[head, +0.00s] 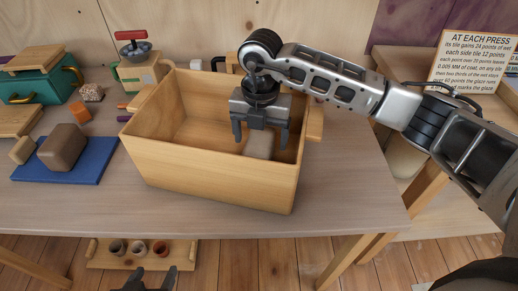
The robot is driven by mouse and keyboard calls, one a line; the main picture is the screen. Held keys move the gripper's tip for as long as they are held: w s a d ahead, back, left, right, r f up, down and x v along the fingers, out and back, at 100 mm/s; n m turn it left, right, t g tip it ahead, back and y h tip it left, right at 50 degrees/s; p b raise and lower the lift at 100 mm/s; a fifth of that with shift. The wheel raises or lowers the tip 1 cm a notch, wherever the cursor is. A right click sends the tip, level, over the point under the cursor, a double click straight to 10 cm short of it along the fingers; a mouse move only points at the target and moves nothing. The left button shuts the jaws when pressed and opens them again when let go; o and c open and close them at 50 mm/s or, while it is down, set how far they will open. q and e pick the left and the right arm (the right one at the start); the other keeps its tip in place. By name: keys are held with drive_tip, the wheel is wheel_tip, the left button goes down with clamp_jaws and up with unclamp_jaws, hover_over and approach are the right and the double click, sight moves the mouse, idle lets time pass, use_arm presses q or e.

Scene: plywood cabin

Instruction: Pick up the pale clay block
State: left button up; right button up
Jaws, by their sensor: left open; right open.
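The pale clay block (258,146) is a small greyish block inside the open wooden box (205,178), towards its right end. My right gripper (261,137) reaches down into the box above the block. Its two fingers are apart, one on each side of the block's upper part in the picture. I cannot tell whether they touch it. The gripper hides part of the block's top. My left gripper (146,281) is at the bottom edge, in front of the table, open and empty, and only partly in view.
A brown block (62,147) sits on a blue mat (95,168) at left. A teal chest (40,84), an orange cube (79,111) and a red-handled device (133,52) stand behind. A low shelf with several small pots (138,247) is below. The table's (345,185) right side is clear.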

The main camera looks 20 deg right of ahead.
drive_tip(key=shift+w+a+f+p, duration=0.1)
drive_tip(key=shift+f+p, duration=0.1)
drive_tip(key=shift+f, duration=1.25)
drive_tip(key=shift+w+f+p, duration=0.1)
drive_tip(key=shift+f+p, duration=0.1)
drive_tip(key=shift+f, duration=1.2)
drive_tip(key=c, duration=1.5)
drive_tip(key=shift+w+r, duration=0.1)
drive_tip(key=shift+r, duration=0.05)
drive_tip(key=shift+c, duration=0.6)
